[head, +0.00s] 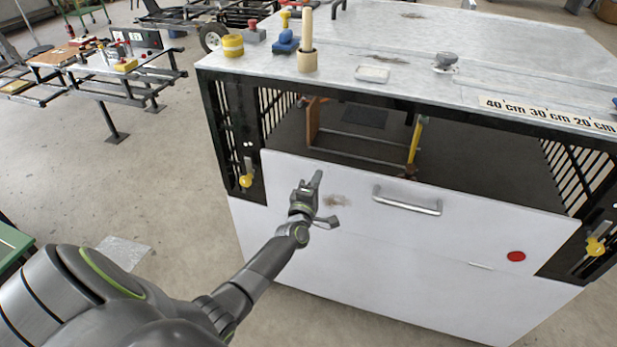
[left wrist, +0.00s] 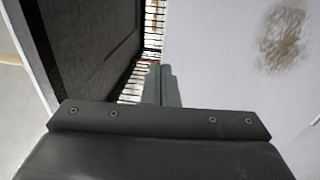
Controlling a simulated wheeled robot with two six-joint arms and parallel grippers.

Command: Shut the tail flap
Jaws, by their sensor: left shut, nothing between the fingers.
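The tail flap (head: 440,235) is the white panel with a metal bar handle (head: 407,203) on the front of the grey-topped cabinet. A wide gap above its top edge shows the dark inside, so it stands open; its exact tilt is hard to tell. My left gripper (head: 316,182) is shut and empty, in front of the flap's left part, left of the handle and a brown stain. In the left wrist view the closed fingers (left wrist: 161,85) point along the white flap (left wrist: 220,65). I cannot tell if they touch it. My right gripper is out of view.
Yellow knobs sit on the black side posts, left (head: 246,180) and right (head: 595,246). On the cabinet top (head: 420,60) stand a yellow tape roll (head: 233,45), stamps and a wooden peg. A metal frame bench (head: 120,65) is at the back left.

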